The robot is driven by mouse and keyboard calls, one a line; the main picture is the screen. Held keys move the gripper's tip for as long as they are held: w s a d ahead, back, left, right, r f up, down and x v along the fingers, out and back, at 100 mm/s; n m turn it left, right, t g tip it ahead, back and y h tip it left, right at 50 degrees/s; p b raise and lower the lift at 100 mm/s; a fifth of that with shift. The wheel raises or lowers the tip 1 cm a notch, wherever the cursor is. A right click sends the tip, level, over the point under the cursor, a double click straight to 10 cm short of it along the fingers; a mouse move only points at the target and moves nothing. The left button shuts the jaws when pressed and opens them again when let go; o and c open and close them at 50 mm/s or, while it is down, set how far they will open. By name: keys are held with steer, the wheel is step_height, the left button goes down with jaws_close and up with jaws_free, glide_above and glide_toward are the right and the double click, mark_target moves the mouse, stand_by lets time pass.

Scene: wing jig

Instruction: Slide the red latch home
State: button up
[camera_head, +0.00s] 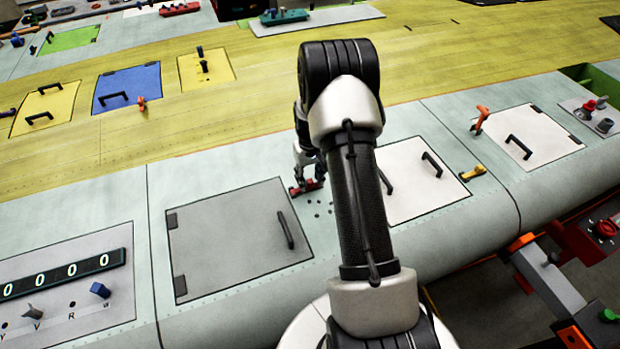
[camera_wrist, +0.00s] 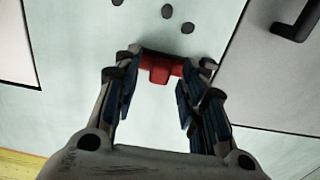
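The red latch (camera_head: 307,187) lies on the pale green wing skin, between a grey panel and a white panel. In the wrist view the latch (camera_wrist: 160,68) is a red bar with a raised knob at its middle. My gripper (camera_head: 306,178) is low over the latch. In the wrist view the gripper (camera_wrist: 166,74) has its fingers apart, one at each end of the bar. The fingertips partly cover the bar's ends, and I cannot tell whether they touch it. Several small dark holes (camera_wrist: 167,12) lie just beyond the latch.
The grey panel (camera_head: 230,235) with a black handle is left of the latch. The white panel (camera_head: 420,185) is right, partly behind my arm. An orange latch (camera_head: 480,119) and a yellow latch (camera_head: 473,173) stand farther right. A counter panel (camera_head: 70,290) is at lower left.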

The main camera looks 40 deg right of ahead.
steer(key=shift+f, duration=0.25)
steer(key=shift+c, duration=0.5)
jaws_close()
